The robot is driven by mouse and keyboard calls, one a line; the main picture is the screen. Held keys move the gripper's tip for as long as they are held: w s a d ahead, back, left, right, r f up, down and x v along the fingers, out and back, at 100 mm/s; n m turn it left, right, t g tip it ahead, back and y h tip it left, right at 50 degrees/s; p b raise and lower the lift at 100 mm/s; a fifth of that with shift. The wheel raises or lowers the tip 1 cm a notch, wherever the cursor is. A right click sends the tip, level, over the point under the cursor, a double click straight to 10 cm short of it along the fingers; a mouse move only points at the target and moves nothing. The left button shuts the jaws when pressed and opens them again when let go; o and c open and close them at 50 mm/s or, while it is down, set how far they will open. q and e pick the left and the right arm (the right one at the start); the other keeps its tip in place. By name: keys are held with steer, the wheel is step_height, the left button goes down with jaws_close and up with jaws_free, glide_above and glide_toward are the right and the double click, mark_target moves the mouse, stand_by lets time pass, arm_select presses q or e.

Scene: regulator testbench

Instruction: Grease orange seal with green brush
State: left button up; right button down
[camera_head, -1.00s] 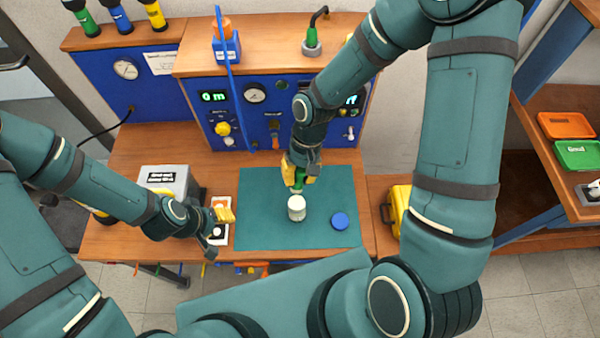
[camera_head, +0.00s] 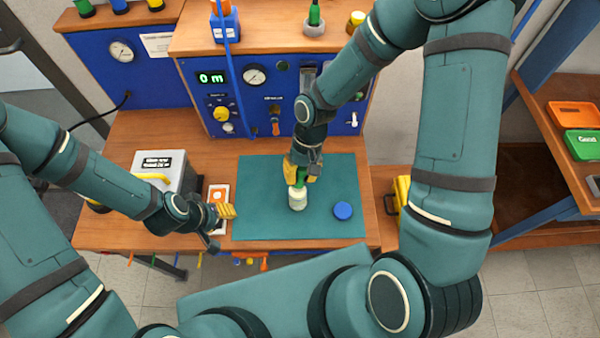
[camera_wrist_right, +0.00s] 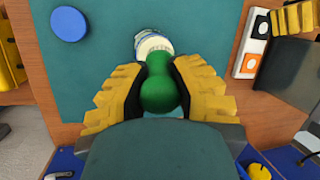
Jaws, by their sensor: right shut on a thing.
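My right gripper (camera_head: 302,168) is shut on the green brush (camera_head: 299,184), which points down at the pale jar (camera_head: 298,200) on the teal mat. In the right wrist view the rounded green handle (camera_wrist_right: 158,88) sits between the yellow fingers, its far end over the jar's mouth (camera_wrist_right: 152,43); the bristles are hidden, and I cannot tell how deep they are. An orange piece (camera_head: 219,191), possibly the seal, shows on a small white tray left of the mat. My left gripper (camera_head: 221,228) looks open and empty beside that tray.
A round blue lid (camera_head: 343,211) lies right of the jar on the teal mat (camera_head: 262,180). A grey box (camera_head: 158,172) stands at the left. The blue test panel (camera_head: 270,128) rises behind. A yellow case (camera_head: 402,190) is at the right. The mat's front is clear.

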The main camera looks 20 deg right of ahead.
mark_target(300, 170)
arm_select(q)
steer(key=shift+f+b, duration=0.65)
arm_select(e)
steer(key=shift+f, duration=0.65)
stand_by(1.6)
steer(key=shift+r+p, duration=2.55)
steer(key=shift+r, duration=1)
arm_select(q)
step_height(300, 170, up, 5)
